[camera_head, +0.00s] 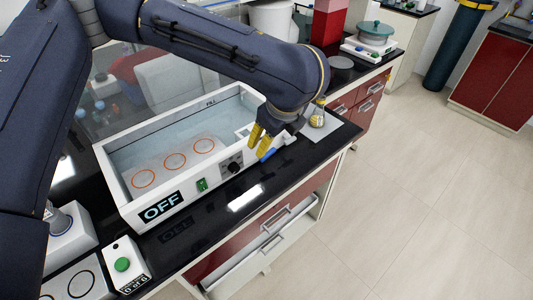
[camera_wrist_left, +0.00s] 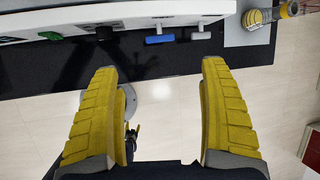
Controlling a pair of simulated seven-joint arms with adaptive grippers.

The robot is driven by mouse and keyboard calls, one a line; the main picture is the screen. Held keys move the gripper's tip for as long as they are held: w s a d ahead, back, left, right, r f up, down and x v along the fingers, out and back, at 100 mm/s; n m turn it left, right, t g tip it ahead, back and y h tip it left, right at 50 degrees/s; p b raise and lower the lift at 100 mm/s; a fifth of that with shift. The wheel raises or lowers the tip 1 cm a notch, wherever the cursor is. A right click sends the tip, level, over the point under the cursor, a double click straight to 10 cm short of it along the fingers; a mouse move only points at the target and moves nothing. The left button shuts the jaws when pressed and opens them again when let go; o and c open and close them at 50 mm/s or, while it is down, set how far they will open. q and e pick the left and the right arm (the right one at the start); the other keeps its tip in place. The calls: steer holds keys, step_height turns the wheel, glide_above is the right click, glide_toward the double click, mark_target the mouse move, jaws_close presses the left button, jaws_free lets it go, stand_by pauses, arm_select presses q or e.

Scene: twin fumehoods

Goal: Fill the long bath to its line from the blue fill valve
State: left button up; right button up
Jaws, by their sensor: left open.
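The long white bath (camera_head: 118,180) stands on the black bench, with a FILL mark at its back wall, orange rings on its floor and an OFF sign on its front. I cannot tell the water level. The blue fill valve (camera_head: 268,155) is at the bath's right front; its blue handle also shows in the left wrist view (camera_wrist_left: 159,39), lying crosswise. My left gripper (camera_head: 261,142) is beside the valve, partly over it in the head view. In the wrist view the yellow fingers (camera_wrist_left: 160,72) are wide apart, with nothing between them and the handle beyond their tips.
A green switch (camera_head: 202,185) and black knob (camera_head: 232,167) are on the bath front. A flask with yellow bands (camera_head: 317,116) stands on a pale mat to the right. A box with a green button (camera_head: 122,264) is at lower left. Floor right of the bench is clear.

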mark_target(268, 154)
arm_select(q)
steer(key=x, duration=1.5)
steer(key=shift+f, duration=0.25)
steer(key=shift+c, duration=0.5)
steer(key=c, duration=1.2)
steer(key=shift+w+d+g+y, duration=0.1)
steer(key=shift+g+y, duration=0.7)
steer(key=shift+g, duration=0.2)
steer(key=shift+m, duration=0.3)
steer(key=o, duration=1.3)
